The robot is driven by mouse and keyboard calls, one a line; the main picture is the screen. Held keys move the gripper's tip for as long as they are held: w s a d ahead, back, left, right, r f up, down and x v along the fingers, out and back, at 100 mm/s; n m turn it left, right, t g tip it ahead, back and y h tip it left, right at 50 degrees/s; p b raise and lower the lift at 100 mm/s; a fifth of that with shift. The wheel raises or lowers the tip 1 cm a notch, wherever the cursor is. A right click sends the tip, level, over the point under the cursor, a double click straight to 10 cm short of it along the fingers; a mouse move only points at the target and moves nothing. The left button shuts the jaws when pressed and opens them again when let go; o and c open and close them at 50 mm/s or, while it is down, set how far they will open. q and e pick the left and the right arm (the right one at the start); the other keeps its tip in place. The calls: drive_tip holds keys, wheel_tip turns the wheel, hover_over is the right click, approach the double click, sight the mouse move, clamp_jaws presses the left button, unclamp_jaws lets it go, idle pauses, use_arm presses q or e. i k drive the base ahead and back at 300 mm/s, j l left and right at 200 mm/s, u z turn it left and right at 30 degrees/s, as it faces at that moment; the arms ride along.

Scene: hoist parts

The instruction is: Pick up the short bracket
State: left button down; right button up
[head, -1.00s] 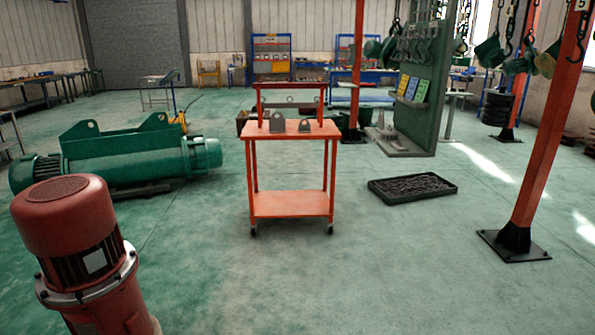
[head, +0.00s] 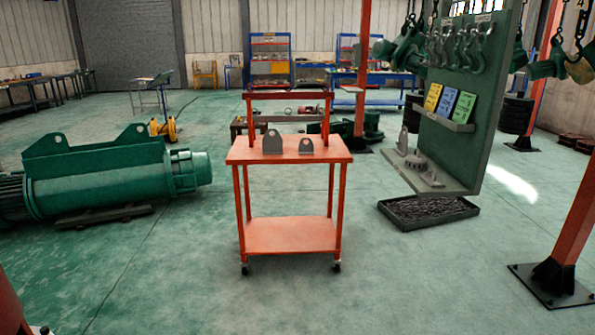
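Two grey brackets stand upright on the top of an orange cart (head: 245,152) ahead of me. The taller bracket (head: 272,143) is on the left, with a hole near its rounded top. The short bracket (head: 306,146) is on the right, a small gap away from it. Neither of my grippers shows in the head view, and nothing of mine touches the cart.
A large green hoist drum (head: 100,178) lies on the floor at left. A green hook panel (head: 470,125) stands at right, with a black tray (head: 428,212) of chain below it. An orange post (head: 572,235) is at far right. The floor before the cart is clear.

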sight(304, 149)
drive_tip(key=i, duration=2.75)
